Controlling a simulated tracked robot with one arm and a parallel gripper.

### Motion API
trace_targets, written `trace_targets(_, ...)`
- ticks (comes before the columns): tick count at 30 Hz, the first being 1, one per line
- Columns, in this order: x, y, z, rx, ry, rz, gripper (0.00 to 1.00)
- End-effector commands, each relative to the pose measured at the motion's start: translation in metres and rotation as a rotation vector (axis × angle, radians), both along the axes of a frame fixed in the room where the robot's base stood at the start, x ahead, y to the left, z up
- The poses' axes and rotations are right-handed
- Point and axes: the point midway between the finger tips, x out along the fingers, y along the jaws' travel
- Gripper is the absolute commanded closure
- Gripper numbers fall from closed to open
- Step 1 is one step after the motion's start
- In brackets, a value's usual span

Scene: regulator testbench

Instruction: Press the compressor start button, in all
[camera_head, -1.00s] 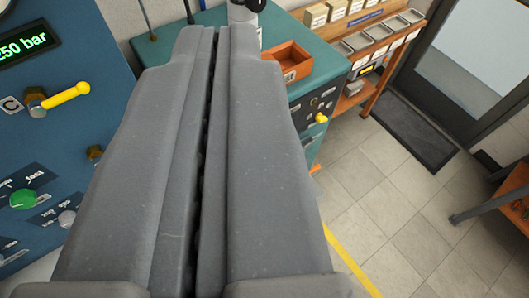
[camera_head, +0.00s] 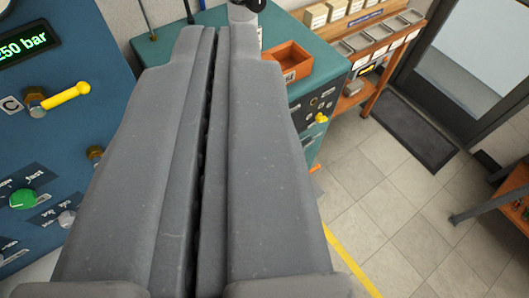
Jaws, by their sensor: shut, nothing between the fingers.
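My gripper (camera_head: 218,36) fills the middle of the view. Its two long grey fingers lie side by side, shut, with only a thin dark seam between them and nothing held. I cannot make out a compressor start button. A blue panel (camera_head: 60,130) on the left carries a green knob (camera_head: 22,198) and a smaller pale knob (camera_head: 67,218), both left of my fingers and apart from them. The labels by these knobs are only partly readable. My fingers hide the panel's right part and much of the space ahead.
The panel also has a green-lit display (camera_head: 25,45) and a yellow lever (camera_head: 68,96). A teal bench (camera_head: 290,90) with an orange tray (camera_head: 288,62) stands ahead. Tiled floor (camera_head: 400,230) is open at right, before a dark mat (camera_head: 410,130) and door; an orange table (camera_head: 500,195) stands far right.

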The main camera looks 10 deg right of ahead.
Motion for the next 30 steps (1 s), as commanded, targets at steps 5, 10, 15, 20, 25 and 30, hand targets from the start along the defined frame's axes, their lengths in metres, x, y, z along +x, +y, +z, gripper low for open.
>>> trace_targets(5,0.004,0.001,-0.005,0.014,0.002,0.005,1.00)
trace_targets(10,0.029,0.004,-0.038,0.111,0.014,0.038,1.00)
trace_targets(15,0.071,0.004,-0.095,0.303,0.030,0.069,1.00)
trace_targets(20,0.109,-0.002,-0.152,0.494,0.046,0.061,1.00)
trace_targets(25,0.144,-0.015,-0.215,0.684,0.067,0.015,1.00)
trace_targets(30,0.171,-0.032,-0.277,0.852,0.085,-0.061,1.00)
